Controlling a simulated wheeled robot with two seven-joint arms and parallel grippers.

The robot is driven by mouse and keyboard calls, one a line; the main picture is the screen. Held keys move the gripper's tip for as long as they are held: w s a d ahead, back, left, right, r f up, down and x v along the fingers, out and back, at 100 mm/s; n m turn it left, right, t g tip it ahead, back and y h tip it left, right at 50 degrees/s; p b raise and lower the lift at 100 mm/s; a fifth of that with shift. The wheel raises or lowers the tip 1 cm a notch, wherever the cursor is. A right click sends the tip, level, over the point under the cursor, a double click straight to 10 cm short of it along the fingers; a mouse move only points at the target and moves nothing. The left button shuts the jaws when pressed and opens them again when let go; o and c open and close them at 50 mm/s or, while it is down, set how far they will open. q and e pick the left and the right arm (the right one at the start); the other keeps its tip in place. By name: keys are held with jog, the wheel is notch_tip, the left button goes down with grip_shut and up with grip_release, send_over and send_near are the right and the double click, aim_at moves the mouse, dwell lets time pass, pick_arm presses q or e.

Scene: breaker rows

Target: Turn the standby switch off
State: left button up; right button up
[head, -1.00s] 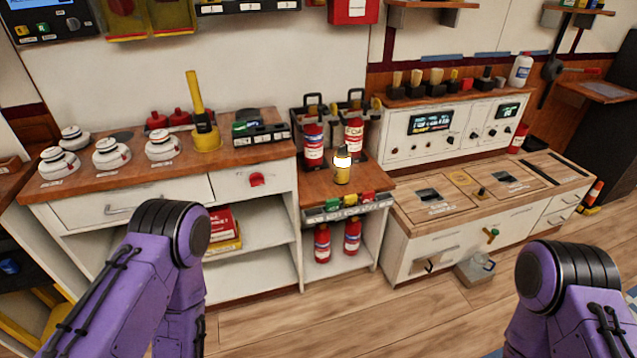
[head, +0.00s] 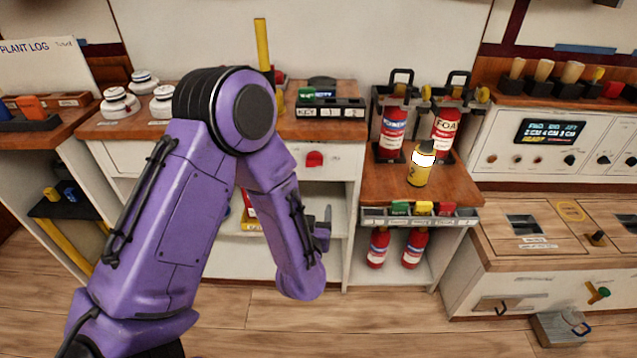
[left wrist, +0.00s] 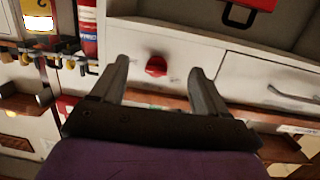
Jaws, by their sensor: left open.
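A red rotary knob (head: 314,159) sits on the white cabinet front below the wooden counter. It also shows in the left wrist view (left wrist: 156,66), on its white panel; the small marks beside it are too small to read, so I cannot confirm that it is the standby switch. My left gripper (head: 326,222) is low in front of the cabinet, mostly hidden by my forearm in the head view. In the left wrist view its two fingers (left wrist: 159,64) are apart and empty, with the knob seen between them and no visible contact. My right gripper is out of view.
A small label box (head: 330,107) and white detectors (head: 118,103) stand on the upper counter. A drawer handle (left wrist: 292,94) is beside the knob panel.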

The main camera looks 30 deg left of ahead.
pick_arm(q)
jog(key=t+y, duration=0.1)
jog(key=y, duration=0.1)
send_near(315, 166)
jog(key=shift+n, duration=0.3)
jog(key=x, duration=0.9)
jog(key=shift+w+a+f, duration=0.1)
jog(key=shift+w+a, duration=0.15)
jog(key=shift+a, duration=0.05)
jog(key=c, duration=1)
